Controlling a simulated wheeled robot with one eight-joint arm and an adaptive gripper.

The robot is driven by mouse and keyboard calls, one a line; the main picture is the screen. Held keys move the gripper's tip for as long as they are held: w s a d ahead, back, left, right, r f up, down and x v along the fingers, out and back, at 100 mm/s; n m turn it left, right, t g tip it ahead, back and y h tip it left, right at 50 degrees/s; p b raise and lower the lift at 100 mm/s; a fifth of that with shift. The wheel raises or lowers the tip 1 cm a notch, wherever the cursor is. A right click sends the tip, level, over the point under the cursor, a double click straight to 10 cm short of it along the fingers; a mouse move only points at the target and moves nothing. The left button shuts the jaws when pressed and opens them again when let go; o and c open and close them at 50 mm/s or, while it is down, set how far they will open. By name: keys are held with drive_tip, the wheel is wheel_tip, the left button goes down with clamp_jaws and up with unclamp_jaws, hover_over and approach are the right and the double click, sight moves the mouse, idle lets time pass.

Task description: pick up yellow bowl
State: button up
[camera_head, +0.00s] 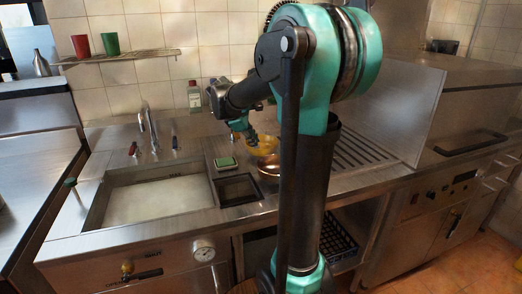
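A yellow bowl (262,146) is on or just above the steel counter, behind and left of my arm's upright link. My gripper (249,138) reaches down at the bowl's left side, and its fingertips overlap the bowl's rim in this view. Whether the fingers touch or grip the rim is too small to tell. A copper-coloured bowl or pan (268,165) sits just in front of the yellow bowl, partly hidden by my arm. My arm hides the right side of both.
A sink basin (155,198) with a tap (148,128) lies to the left. A green sponge (226,162) rests beside a small square recess (237,189). A bottle (194,96) stands at the wall. Red and green cups (111,43) are on a wall shelf. A slatted drain area (358,150) is right.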

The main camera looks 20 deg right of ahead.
sight(262, 151)
drive_tip(key=x, duration=0.3)
drive_tip(key=shift+d+f, duration=0.15)
drive_tip(key=shift+f, duration=0.15)
drive_tip(key=x, duration=0.5)
drive_tip(key=shift+w, duration=0.35)
clamp_jaws()
